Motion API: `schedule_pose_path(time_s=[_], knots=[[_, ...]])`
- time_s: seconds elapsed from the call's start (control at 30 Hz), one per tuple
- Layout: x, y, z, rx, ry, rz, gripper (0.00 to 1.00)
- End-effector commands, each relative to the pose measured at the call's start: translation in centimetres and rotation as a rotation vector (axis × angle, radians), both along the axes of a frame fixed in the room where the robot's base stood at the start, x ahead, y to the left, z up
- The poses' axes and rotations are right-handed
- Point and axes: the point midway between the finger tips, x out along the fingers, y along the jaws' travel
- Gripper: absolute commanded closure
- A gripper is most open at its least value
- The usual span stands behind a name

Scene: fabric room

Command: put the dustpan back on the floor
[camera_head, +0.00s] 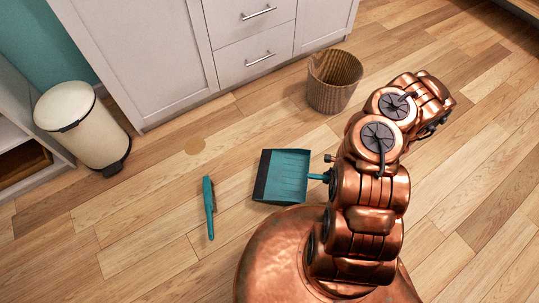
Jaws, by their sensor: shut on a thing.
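The teal dustpan (287,175) has a dark front lip facing left, and its open face is turned up. Its handle runs right to my gripper (330,170), which is shut on it. Most of my gripper and the handle's end are hidden behind my copper arm. I cannot tell whether the dustpan touches the floor (160,225) or hangs a little above it.
A teal brush (209,207) lies on the floor left of the dustpan. A woven basket (334,80) stands by the white cabinet (150,50). A cream pedal bin (85,125) stands at the left by a shelf. The wooden floor at the right is clear.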

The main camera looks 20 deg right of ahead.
Motion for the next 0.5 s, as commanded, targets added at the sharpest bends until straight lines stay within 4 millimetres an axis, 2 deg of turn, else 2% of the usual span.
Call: schedule_pose_path(time_s=[0.13, 0.23, 0.37, 0.5], knots=[[-0.8, -0.1, -0.8, 0.011, -0.006, -0.027, 1.00], [-0.6, -0.2, -1.1, 0.012, -0.008, -0.033, 1.00], [1.4, 0.0, -1.5, 0.011, -0.010, -0.030, 1.00], [4.4, 0.3, -1.8, 0.010, -0.009, -0.028, 1.00]])
